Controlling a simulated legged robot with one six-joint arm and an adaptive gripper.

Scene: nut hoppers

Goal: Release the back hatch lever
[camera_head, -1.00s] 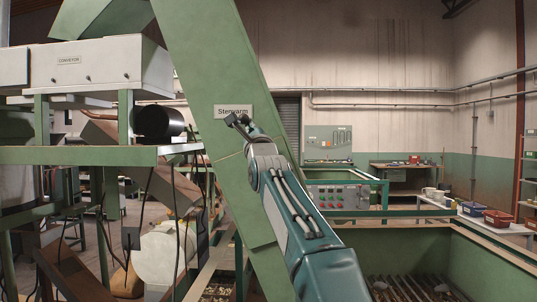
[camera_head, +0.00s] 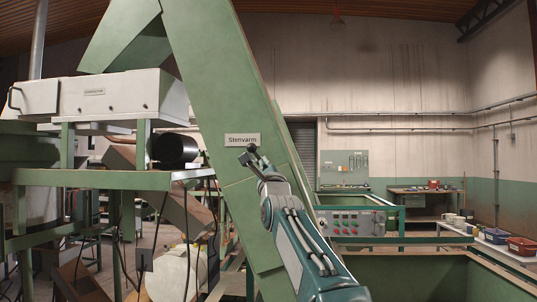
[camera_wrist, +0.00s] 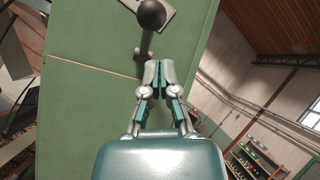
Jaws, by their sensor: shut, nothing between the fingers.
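A lever with a black ball knob (camera_wrist: 151,14) and a short metal stem stands on the sloping green chute (camera_wrist: 95,110). The knob also shows in the head view (camera_head: 251,148), just under the chute's "Stenvarm" label. My gripper (camera_wrist: 158,66) is shut and empty, its fingertips just below the lever's stem in the wrist view. I cannot tell whether they touch the stem. In the head view my gripper is small and partly hidden by my own arm.
A white conveyor box (camera_head: 125,95) and a black cylinder (camera_head: 175,149) stand left of the chute. A control panel (camera_head: 350,222) with coloured buttons is to the right. A green-walled hopper (camera_head: 420,270) lies at the lower right. A workbench (camera_head: 425,190) stands at the far wall.

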